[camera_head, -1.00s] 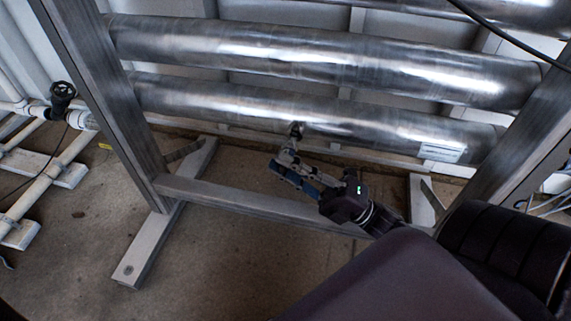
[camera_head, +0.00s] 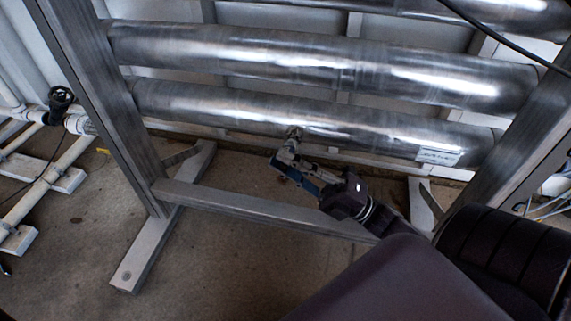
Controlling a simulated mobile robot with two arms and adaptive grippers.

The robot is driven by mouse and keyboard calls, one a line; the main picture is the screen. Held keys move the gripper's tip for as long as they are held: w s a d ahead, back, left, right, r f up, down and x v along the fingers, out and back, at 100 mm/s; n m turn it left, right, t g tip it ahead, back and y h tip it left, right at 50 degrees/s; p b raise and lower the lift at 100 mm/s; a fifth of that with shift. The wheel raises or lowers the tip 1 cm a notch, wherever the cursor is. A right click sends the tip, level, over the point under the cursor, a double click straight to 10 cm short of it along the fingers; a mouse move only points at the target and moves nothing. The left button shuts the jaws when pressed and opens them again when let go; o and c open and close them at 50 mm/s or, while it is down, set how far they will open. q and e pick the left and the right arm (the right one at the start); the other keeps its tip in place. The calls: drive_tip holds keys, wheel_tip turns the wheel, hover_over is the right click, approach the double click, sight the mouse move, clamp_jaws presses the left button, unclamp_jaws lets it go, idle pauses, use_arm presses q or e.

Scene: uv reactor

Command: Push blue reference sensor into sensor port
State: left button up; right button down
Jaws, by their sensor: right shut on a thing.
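My right gripper (camera_head: 291,160) reaches in from the lower right and is shut at the lower steel cylinder (camera_head: 220,108). A small blue part (camera_head: 302,181) shows along the gripper; I cannot tell whether it is the sensor or part of the gripper. The sensor port (camera_head: 295,133) is a small round fitting on the underside of the lower cylinder. The fingertips are just below it. Whatever is held is too small and too covered by the fingers to make out. My left gripper is not in view.
A grey steel frame surrounds the cylinders, with a left post (camera_head: 95,100), a low crossbar (camera_head: 240,206) under the gripper and a right post (camera_head: 520,140). White pipes with a black valve handwheel (camera_head: 61,97) stand at the far left.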

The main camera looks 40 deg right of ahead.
drive_tip(key=shift+w+d, duration=0.45)
drive_tip(key=shift+d, duration=0.1)
drive_tip(key=c, duration=1.8)
unclamp_jaws()
drive_tip(key=shift+o, duration=0.2)
drive_tip(key=shift+s+f, duration=0.1)
drive_tip(key=v, duration=0.7)
drive_tip(key=shift+s+d, duration=0.1)
drive_tip(key=shift+s, duration=0.05)
